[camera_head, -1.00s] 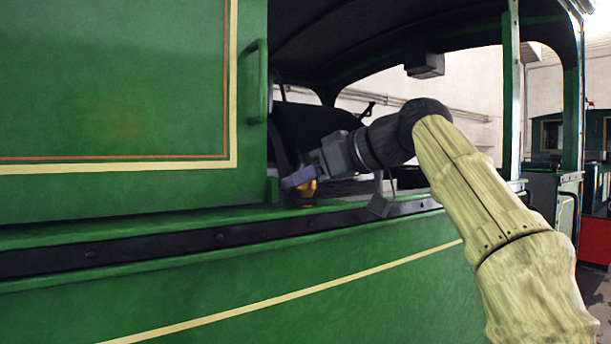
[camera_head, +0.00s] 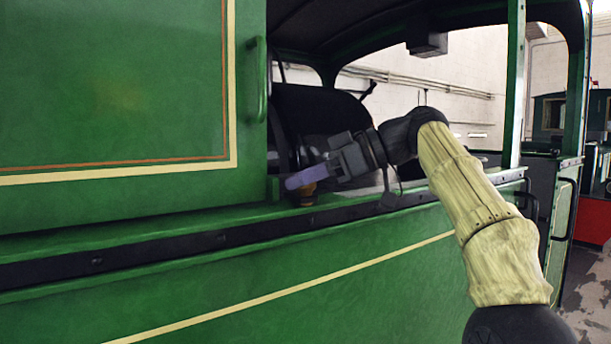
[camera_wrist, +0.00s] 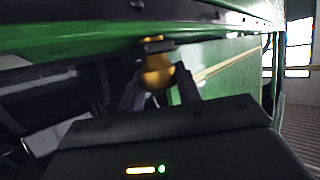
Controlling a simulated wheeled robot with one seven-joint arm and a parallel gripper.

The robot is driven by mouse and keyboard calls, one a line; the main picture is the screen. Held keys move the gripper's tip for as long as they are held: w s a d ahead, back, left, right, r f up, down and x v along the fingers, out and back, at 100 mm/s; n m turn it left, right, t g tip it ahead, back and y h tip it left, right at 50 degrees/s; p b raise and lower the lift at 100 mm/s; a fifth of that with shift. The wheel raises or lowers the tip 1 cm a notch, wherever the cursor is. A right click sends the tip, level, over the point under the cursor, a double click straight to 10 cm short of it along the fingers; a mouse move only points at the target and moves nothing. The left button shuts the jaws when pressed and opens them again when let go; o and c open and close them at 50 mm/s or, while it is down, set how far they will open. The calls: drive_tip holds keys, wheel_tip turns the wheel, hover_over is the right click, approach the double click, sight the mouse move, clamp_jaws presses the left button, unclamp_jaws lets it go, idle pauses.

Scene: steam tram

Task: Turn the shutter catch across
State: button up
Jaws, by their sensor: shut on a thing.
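The shutter catch is a small brass piece (camera_wrist: 157,72) on the green sill of the tram's side opening. It shows between my finger tips in the wrist view, with a dark bar across its top. In the head view only a bit of its brass (camera_head: 307,190) shows below my fingers. My gripper (camera_head: 300,180) is at the catch, its purple-grey fingers pointing left. My gripper also shows in the wrist view (camera_wrist: 155,85), with one finger on each side of the brass. The jaws are shut on the catch. My fingers hide part of it.
The green sill (camera_head: 225,214) and its dark strip run along the tram side. A green handle (camera_head: 262,80) stands on the panel edge left of the opening. A green post (camera_head: 515,85) bounds the opening on the right.

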drive_tip(key=shift+f, duration=0.1)
drive_tip(key=o, duration=0.7)
drive_tip(key=p+v, duration=0.1)
drive_tip(key=v, duration=0.6)
drive_tip(key=shift+d+p, duration=0.2)
drive_tip(key=shift+p, duration=0.1)
